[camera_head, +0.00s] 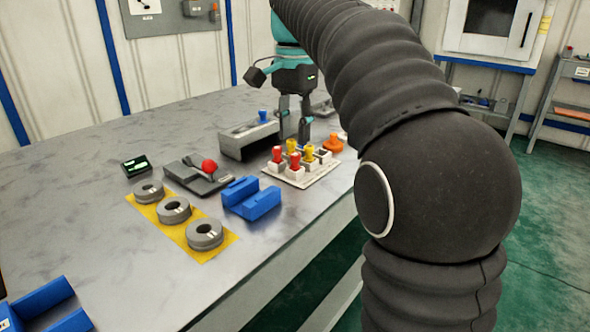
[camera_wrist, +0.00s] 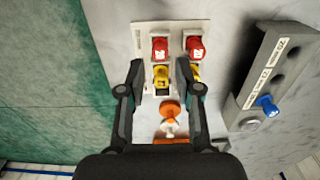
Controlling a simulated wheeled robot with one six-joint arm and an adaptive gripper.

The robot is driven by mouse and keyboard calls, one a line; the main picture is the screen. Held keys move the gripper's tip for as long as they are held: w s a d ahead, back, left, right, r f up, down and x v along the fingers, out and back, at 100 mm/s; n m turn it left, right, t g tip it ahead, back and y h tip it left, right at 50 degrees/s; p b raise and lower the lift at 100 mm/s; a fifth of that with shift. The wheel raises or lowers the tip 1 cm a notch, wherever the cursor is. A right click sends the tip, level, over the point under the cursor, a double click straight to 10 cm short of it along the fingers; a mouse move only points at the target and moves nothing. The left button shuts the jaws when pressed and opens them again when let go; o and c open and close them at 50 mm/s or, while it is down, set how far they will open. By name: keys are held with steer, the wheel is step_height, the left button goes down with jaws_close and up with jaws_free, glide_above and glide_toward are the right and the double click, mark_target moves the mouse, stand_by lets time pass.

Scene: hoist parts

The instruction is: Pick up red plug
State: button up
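Two red plugs stand in white blocks on a pale board (camera_head: 313,178): one red plug (camera_head: 277,154) at left, the other red plug (camera_head: 295,161) nearer the front. In the wrist view, they show as a left red plug (camera_wrist: 160,48) and a right red plug (camera_wrist: 194,48). Two yellow plugs, one yellow plug (camera_head: 292,146) and another yellow plug (camera_head: 309,153), stand behind them. My gripper (camera_head: 294,117) is open and empty, behind the board in the head view. In the wrist view, its fingertips (camera_wrist: 160,70) appear either side of the left yellow plug; their height above it is unclear.
An orange part (camera_head: 333,145) stands beside the board. A grey holder (camera_head: 240,146) with a blue plug (camera_head: 263,116) is behind. A blue tray (camera_head: 251,199), a red-knobbed lever unit (camera_head: 195,177) and grey rings on a yellow mat (camera_head: 218,245) lie nearby. The table's left is mostly clear.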

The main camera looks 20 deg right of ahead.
mark_target(295, 154)
steer(key=shift+f+b, duration=0.7)
steer(key=shift+f, duration=2.25)
steer(key=c, duration=0.6)
